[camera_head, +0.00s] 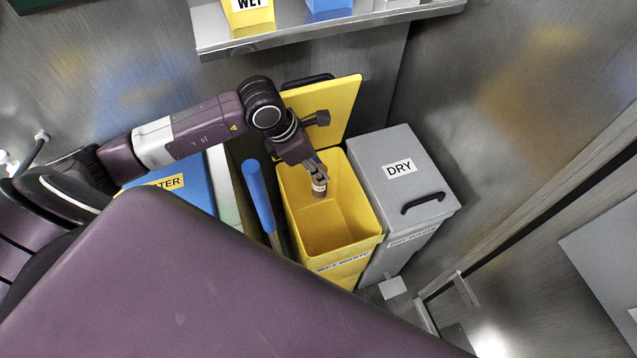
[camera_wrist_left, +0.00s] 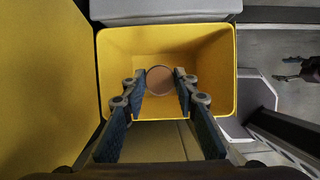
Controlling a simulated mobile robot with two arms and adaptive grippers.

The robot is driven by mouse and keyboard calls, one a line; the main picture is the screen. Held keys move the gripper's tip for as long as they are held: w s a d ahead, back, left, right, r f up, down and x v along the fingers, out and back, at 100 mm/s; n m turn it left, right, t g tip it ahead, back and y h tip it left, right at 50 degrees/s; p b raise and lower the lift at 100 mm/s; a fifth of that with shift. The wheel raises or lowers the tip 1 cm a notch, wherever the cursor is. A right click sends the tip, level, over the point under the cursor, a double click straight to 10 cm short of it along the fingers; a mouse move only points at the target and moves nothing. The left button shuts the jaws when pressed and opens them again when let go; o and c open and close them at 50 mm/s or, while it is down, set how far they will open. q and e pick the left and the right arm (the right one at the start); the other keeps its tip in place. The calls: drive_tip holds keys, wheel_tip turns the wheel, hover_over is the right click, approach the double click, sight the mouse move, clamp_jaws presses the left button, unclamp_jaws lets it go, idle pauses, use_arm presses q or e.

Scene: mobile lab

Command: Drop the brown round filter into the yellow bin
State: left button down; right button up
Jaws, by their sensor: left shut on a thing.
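My left gripper (camera_head: 319,176) is shut on the brown round filter (camera_head: 318,189), which hangs below the fingertips. In the left wrist view the filter shows as a brown disc (camera_wrist_left: 160,80) between the two blue-padded fingers. The yellow bin (camera_head: 361,238) stands with its lid (camera_head: 340,100) raised against the wall behind. The filter is over the bin's opening, near its back part; how deep it reaches inside is hard to tell. In the left wrist view the bin's yellow walls (camera_wrist_left: 222,85) surround the filter.
A grey bin labelled DRY (camera_head: 425,195) stands closed just right of the yellow bin. A blue-handled tool (camera_head: 260,195) and a blue container (camera_head: 190,185) are to its left. A metal shelf (camera_head: 330,30) with small yellow and blue boxes hangs above.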

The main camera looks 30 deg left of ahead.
use_arm(q)
drive_tip(key=c, duration=1.5)
unclamp_jaws()
drive_tip(key=shift+o, duration=0.2)
drive_tip(key=v, duration=1.2)
drive_tip(key=shift+f, duration=0.1)
